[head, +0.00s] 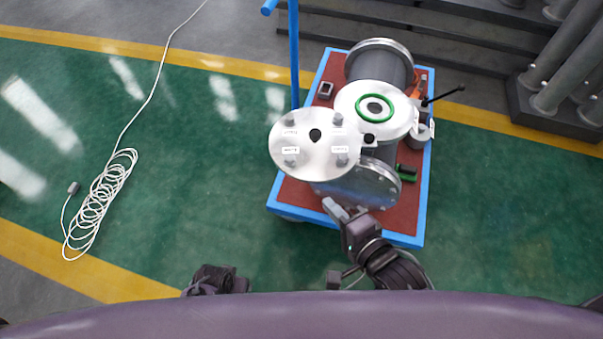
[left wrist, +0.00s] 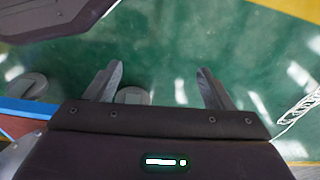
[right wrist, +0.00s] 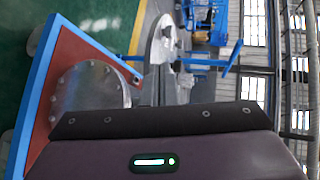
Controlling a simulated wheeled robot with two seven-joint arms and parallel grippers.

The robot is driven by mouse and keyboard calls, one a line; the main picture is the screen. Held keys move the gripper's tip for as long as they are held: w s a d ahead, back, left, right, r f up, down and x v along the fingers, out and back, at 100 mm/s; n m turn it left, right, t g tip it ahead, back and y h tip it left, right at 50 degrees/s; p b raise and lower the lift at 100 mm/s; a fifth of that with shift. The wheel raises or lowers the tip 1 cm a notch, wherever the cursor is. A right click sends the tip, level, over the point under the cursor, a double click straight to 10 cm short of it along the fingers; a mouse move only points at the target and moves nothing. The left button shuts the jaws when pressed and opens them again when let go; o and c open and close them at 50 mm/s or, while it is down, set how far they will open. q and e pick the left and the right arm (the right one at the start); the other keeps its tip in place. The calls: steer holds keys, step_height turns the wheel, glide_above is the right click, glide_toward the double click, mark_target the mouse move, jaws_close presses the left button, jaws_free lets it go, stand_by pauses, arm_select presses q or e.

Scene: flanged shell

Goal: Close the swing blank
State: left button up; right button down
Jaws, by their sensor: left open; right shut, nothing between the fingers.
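The swing blank (head: 301,155) is a round silver plate with several labelled bolts and a dark centre hole. In the head view it is swung out to the left of the top flange (head: 350,98), which carries a green ring (head: 391,98) and lies uncovered. A dark pivot block (head: 369,139) sits between them. My right gripper (head: 331,205) is shut and empty, just below and right of the blank, beside the shell's front flange (head: 377,184). That flange shows left of the fingers in the right wrist view (right wrist: 90,92). My left gripper (left wrist: 160,85) is open and empty over the floor.
The shell stands on a red-topped cart with a blue rim (head: 423,205) and a blue upright pole (head: 294,50). A black handle (head: 445,95) sticks out right. A coiled white cable (head: 95,205) lies on the green floor at left. Dark steps and grey pipes stand behind.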

mark_target(303, 175)
steer(key=x, duration=0.4)
steer(key=b+x, duration=0.1)
steer(key=x, duration=0.6)
steer(key=shift+w+a+r, duration=0.2)
steer(key=shift+w+r, duration=0.1)
steer(key=shift+w, duration=0.15)
arm_select(q)
steer(key=shift+w+d+r, duration=0.2)
steer(key=shift+r, duration=0.45)
steer(key=shift+w+d+r, duration=0.15)
steer(key=shift+w+r, duration=0.1)
steer(key=shift+r, duration=0.4)
steer(key=shift+w+d+r, duration=0.2)
steer(key=shift+r, duration=0.45)
arm_select(e)
steer(key=shift+w+a, duration=0.3)
steer(key=shift+w, duration=0.15)
arm_select(q)
steer(key=shift+r, duration=0.1)
arm_select(e)
steer(key=shift+w, duration=0.1)
